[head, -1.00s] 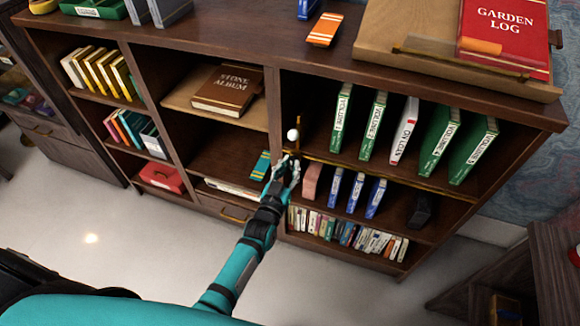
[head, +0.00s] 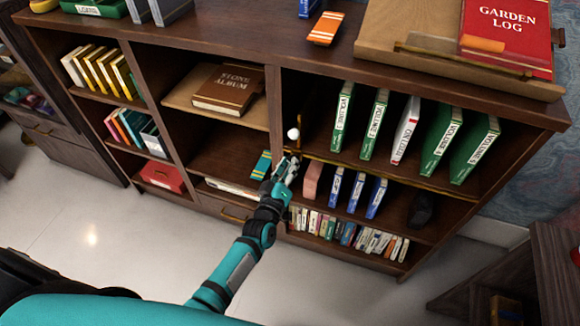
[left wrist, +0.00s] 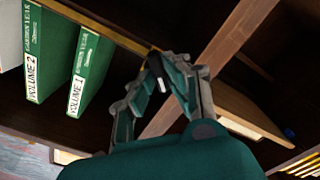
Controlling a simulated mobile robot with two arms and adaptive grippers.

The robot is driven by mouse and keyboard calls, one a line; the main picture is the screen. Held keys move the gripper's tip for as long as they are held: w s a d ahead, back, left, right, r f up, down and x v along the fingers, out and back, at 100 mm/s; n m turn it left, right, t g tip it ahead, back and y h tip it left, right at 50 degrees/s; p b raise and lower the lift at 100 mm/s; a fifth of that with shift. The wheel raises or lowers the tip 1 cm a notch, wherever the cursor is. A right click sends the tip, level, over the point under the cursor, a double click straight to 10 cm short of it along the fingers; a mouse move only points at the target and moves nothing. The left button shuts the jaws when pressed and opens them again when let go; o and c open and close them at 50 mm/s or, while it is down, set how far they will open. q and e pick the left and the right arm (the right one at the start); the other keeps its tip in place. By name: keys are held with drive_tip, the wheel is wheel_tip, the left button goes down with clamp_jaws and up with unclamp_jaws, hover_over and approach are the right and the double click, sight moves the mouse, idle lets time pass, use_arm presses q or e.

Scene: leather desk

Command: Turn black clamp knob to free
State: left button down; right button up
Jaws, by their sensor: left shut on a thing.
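My left gripper (head: 289,166) reaches to the front of the bookcase, at the divider by the left end of a brass rail. It also shows in the left wrist view (left wrist: 157,75), its fingers closed around a small black knob (left wrist: 154,65) with a white mark. The knob sits at the end of the brass rail (left wrist: 110,32). In the head view my fingers hide most of the knob. My right gripper is not in view.
A white ball (head: 293,134) stands just above my gripper. Green volumes (head: 343,118) stand on the shelf to the right. A pink block (head: 312,180) and blue books (head: 355,192) are on the shelf below. The compartment to the left is mostly open.

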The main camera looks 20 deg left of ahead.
use_arm(q)
drive_tip(key=shift+f+n+b, duration=0.15)
drive_tip(key=shift+n+b, duration=0.55)
drive_tip(key=shift+n, duration=1.6)
drive_tip(key=shift+f+n+b, duration=0.1)
drive_tip(key=shift+n+b, duration=0.55)
drive_tip(key=shift+n, duration=1.65)
drive_tip(key=c, duration=1.3)
unclamp_jaws()
drive_tip(key=shift+a, duration=0.1)
drive_tip(key=shift+c, duration=0.2)
drive_tip(key=s, duration=1.2)
drive_tip(key=shift+a, duration=0.2)
